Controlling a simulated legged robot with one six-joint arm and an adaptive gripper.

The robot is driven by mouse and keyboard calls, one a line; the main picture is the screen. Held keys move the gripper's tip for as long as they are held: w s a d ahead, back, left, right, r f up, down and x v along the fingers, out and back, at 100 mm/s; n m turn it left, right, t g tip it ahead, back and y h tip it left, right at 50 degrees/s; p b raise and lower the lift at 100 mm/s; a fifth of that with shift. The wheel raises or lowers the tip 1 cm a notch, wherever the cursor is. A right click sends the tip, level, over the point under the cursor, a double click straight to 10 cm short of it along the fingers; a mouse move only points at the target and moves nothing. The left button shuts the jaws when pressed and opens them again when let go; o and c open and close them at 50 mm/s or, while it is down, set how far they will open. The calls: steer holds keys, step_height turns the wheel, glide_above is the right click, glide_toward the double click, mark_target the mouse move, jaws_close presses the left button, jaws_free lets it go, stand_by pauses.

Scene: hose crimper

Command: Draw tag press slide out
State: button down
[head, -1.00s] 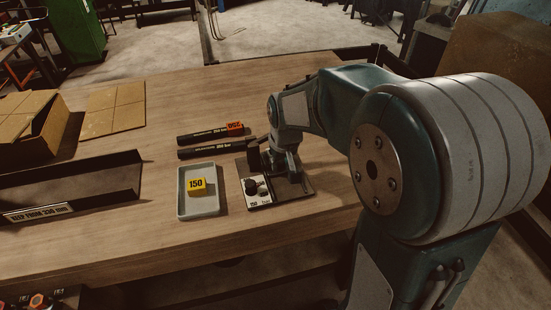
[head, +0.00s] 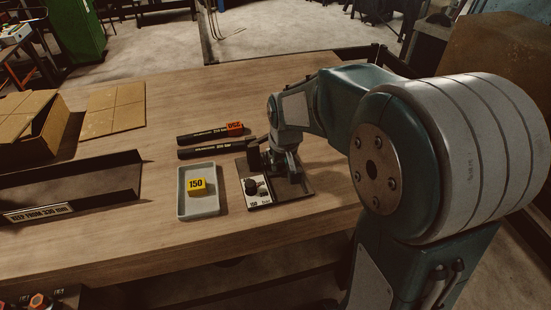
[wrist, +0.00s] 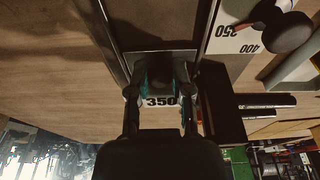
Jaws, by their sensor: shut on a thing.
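The tag press (head: 272,201) is a dark flat unit on the bench, with a white panel and black knob (head: 250,185) at its front left. My gripper (head: 284,168) is low over it, and my arm hides part of it. In the wrist view my gripper (wrist: 160,98) is shut on a pale piece marked 350 (wrist: 161,102), with teal behind it. It sits by the edge of the press's dark plate (wrist: 155,22), between two rails. I cannot tell whether the piece is fixed to the slide.
A grey tray (head: 182,208) with a yellow 150 block (head: 197,184) stands left of the press. Dark bars (head: 203,152) lie behind, one with an orange tag (head: 235,129). A black channel (head: 80,182) and open carton (head: 35,120) are at left.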

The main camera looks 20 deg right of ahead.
mark_target(289, 194)
steer(key=shift+s, duration=3.7)
jaws_free()
stand_by(0.5)
step_height(289, 194, up, 9)
stand_by(1.4)
